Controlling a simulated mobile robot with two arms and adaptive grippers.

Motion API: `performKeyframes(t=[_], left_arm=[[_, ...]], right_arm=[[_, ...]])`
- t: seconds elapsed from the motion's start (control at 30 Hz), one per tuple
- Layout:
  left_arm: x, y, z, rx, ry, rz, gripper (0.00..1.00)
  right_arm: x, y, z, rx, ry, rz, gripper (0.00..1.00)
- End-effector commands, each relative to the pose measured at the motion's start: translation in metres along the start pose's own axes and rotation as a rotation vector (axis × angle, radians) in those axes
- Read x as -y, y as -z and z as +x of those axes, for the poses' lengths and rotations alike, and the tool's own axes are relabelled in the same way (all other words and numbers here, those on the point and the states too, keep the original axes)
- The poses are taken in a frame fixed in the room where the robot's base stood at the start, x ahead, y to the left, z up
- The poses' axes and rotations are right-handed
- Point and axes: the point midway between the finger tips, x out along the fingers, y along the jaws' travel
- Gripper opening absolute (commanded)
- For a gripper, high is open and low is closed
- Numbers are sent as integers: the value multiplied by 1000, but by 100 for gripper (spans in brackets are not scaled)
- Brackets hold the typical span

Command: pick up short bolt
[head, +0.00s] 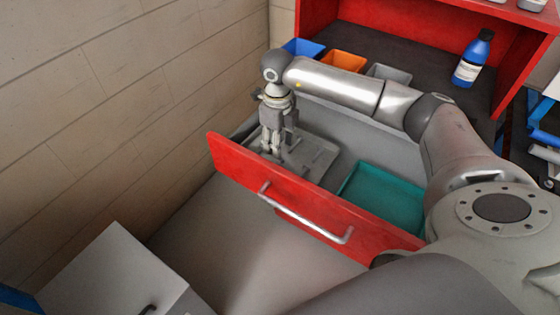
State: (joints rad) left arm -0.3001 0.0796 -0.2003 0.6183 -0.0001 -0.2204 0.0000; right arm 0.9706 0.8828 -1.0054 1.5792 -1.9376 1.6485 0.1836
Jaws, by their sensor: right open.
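My right gripper (272,150) points down into the open red drawer (300,199), over the left part of a grey tray (318,160) inside it. Its fingers reach to about the tray's level, behind the drawer front. The gripper is open. Small grey shapes lie in the tray, but I cannot tell a short bolt among them; the gripper and the drawer front hide part of the tray. I cannot tell whether the fingers touch anything. My left gripper is not in view.
A teal tray (385,198) lies in the drawer's right part. Behind, blue (303,47), orange (343,61) and grey (388,73) bins and a blue bottle (473,60) stand in a red cabinet. A wall (120,90) is close on the left. A grey box (115,280) stands at lower left.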

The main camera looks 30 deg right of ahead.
Motion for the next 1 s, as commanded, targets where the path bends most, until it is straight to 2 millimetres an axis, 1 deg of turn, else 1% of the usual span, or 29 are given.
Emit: performKeyframes(t=[0.03, 0.17, 0.27, 0.4, 0.53, 0.63, 0.83, 0.87, 1.0], left_arm=[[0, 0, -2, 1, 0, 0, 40], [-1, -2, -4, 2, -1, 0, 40], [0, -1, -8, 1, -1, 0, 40], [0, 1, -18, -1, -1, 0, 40], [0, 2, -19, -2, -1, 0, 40], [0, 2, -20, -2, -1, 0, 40], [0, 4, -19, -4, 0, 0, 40], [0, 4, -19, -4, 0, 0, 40], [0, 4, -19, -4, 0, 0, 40]], right_arm=[[0, 1, 6, -3, 0, 0, 40], [0, 0, 16, 0, 0, -1, 40], [0, 2, 24, -3, -1, 0, 40], [1, 5, 44, -3, -2, 0, 40], [1, 4, 62, -1, -1, 0, 40], [1, 4, 68, 1, -1, -1, 40], [1, 4, 68, 2, 0, -1, 40], [1, 4, 68, 2, 0, -1, 38], [1, 4, 68, 2, 0, -1, 20]])
